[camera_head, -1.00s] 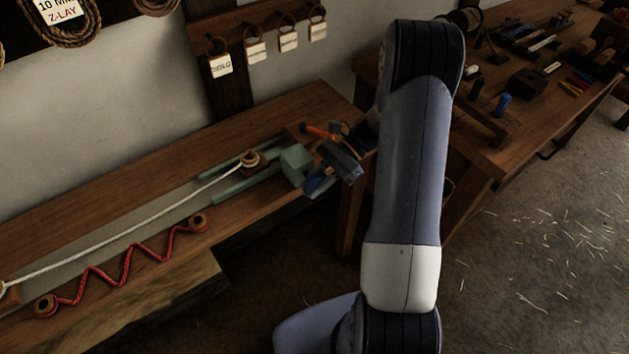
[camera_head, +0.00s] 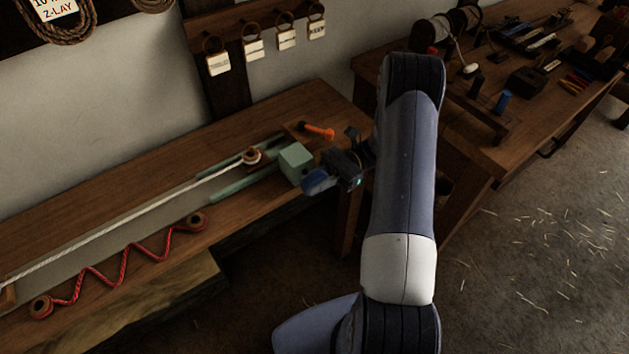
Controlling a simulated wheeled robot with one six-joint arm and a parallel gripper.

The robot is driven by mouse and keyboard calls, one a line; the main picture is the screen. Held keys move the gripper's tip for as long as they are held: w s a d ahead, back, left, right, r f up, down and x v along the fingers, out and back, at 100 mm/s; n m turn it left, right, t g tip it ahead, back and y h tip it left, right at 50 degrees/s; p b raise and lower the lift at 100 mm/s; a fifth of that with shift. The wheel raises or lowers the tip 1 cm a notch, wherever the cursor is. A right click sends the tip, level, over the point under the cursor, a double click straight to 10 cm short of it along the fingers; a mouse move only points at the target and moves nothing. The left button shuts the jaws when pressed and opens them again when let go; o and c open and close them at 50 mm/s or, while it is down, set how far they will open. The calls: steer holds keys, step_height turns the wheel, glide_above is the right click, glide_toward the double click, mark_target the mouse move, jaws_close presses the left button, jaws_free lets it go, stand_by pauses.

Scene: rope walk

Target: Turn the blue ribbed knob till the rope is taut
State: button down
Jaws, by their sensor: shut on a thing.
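The blue ribbed knob (camera_head: 318,181) is on the right end of the green block (camera_head: 295,163) at the bench's right end. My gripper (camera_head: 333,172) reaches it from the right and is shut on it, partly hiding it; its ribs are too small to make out. The white rope (camera_head: 120,226) runs from the wooden post (camera_head: 252,155) on the green slide (camera_head: 238,184) down to the lower left. It looks nearly straight, with a slight bend towards its right end. I cannot tell whether it is fully taut.
An orange-handled tool (camera_head: 318,130) lies behind the block, close to my gripper. A red zigzag cord (camera_head: 125,262) lies at the bench's front between two wooden spools. A second bench (camera_head: 470,150) with tools stands at the right. Open floor lies in front.

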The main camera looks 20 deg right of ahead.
stand_by(0.3)
steer(key=c, duration=1.2)
jaws_free()
steer(key=shift+c, duration=0.2)
steer(key=shift+d, duration=0.15)
